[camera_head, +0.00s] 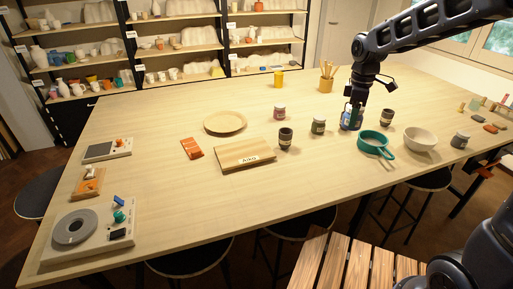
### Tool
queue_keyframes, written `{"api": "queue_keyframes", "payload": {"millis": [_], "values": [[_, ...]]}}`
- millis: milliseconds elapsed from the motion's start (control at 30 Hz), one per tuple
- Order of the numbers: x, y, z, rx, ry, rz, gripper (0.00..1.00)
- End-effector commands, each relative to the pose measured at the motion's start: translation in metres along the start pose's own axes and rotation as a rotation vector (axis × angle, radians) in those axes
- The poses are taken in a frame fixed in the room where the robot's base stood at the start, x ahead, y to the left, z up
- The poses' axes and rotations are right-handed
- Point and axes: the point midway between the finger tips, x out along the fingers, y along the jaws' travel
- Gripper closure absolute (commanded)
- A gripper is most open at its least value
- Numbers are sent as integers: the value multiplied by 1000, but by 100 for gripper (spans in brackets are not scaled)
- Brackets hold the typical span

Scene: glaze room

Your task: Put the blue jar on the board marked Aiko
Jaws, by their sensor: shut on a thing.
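The blue jar (345,123) is on or just above the right part of the long wooden table. My gripper (353,117) is over it from above and shut on it; the fingers hide part of the jar. I cannot tell whether the jar's base touches the table. The board marked Aiko (235,160) is a light wooden board lying left of the jar, near the table's front edge. Its label faces front and its top looks bare.
Between jar and board stand a green jar (318,127) and a dark cup (285,139); a pinkish jar (279,112) is behind. A teal sieve (373,144) and a pale bowl (420,139) stand right of my gripper. A round wooden plate (225,122) lies behind the board.

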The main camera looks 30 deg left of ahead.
Motion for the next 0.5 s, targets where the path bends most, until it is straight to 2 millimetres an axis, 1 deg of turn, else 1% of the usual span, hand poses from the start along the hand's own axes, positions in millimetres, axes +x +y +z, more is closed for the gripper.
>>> {"api": "queue_keyframes", "payload": {"millis": [33, 67, 100, 167, 200, 233, 367, 400, 467, 500], "values": [[-2, 3, -17, -35, -1, 0, 72], [-4, 6, -28, -57, -1, 1, 72], [-6, 8, -43, -88, -2, 1, 72], [-10, 12, -68, -139, -5, 2, 72], [-12, 13, -84, -174, -6, 3, 72], [-13, 14, -97, -199, -7, 4, 72], [-19, 14, -152, -307, -7, 5, 72], [-20, 13, -169, -340, -7, 5, 72], [-21, 10, -195, -390, -8, 5, 72], [-23, 8, -212, -423, -7, 6, 72]]}}
